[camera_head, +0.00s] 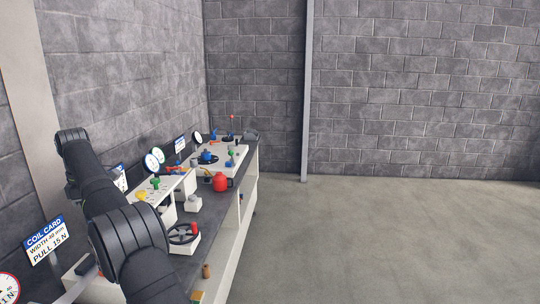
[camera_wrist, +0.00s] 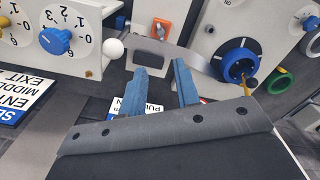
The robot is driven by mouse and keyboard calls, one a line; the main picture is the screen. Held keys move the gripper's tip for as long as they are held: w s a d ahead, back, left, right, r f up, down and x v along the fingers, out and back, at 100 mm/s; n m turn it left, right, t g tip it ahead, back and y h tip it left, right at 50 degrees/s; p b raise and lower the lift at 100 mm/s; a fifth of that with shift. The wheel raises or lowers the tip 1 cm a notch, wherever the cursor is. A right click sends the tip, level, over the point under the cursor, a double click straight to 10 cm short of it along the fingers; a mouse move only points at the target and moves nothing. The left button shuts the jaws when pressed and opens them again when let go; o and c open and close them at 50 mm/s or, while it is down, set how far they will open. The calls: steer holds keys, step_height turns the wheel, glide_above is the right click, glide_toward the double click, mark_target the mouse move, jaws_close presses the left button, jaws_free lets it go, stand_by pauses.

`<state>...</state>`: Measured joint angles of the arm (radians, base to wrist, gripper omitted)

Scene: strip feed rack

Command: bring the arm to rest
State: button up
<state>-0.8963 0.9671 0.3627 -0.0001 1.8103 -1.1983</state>
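My gripper (camera_wrist: 160,67) shows in the wrist view as two blue fingers standing apart, with nothing held between them. A pale metal strip (camera_wrist: 192,60) runs behind the fingertips toward a white panel with a blue knob (camera_wrist: 239,64); I see no finger closed on it. In the head view my dark arm reaches up along the left side over the bench, and the gripper itself cannot be made out there.
The bench (camera_head: 233,225) runs along the left wall with gauges, a black handwheel (camera_head: 183,234) and a red rounded item (camera_head: 220,182). A coil card sign (camera_head: 44,240) stands at lower left. In the wrist view a white ball (camera_wrist: 112,48) sticks out nearby. Open floor lies right.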

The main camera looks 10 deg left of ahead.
step_height(320, 180, down, 16)
steer(key=shift+r, duration=0.2)
steer(key=shift+r+m, duration=0.2)
steer(key=shift+m, duration=0.6)
steer(key=m, duration=0.6)
steer(key=shift+s+m, duration=0.2)
steer(key=shift+m, duration=0.1)
